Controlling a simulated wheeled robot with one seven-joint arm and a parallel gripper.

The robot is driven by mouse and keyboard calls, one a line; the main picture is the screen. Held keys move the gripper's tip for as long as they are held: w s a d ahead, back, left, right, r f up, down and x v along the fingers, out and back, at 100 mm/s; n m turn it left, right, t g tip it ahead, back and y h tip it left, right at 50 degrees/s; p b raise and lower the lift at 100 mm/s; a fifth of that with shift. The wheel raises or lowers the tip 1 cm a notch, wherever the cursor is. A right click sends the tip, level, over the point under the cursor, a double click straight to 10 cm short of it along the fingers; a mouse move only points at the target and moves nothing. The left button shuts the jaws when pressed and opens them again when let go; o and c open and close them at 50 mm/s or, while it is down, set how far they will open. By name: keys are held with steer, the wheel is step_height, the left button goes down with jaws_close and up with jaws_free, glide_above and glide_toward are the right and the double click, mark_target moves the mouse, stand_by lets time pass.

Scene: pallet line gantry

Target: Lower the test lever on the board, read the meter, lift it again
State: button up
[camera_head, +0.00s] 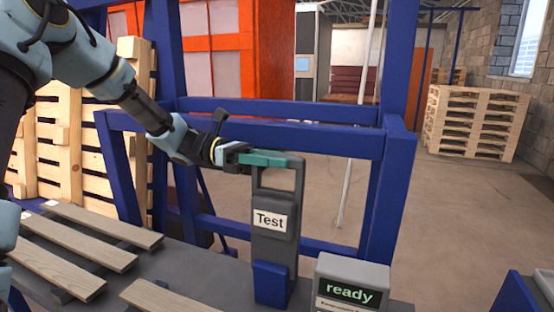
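The test board (272,250) is a dark grey upright post with a white "Test" label. At its top stands a dark loop-shaped handle (298,180), which looks like the lever in a raised position. My gripper (275,159) reaches in from the left, its teal fingers level with the top bar of this handle and overlapping it. The fingers hide part of the bar, and I cannot tell whether they are closed on it. The meter (349,290) is a grey box at the lower right of the board. Its dark screen shows "ready" in green letters.
Blue gantry posts and rails (290,134) stand close behind the board and my gripper. Wooden planks (75,245) lie at the lower left, with an upright pallet (75,155) behind. Stacked pallets (475,122) stand at the far right. The floor between is clear.

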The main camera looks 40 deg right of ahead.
jaws_close()
stand_by(1.1)
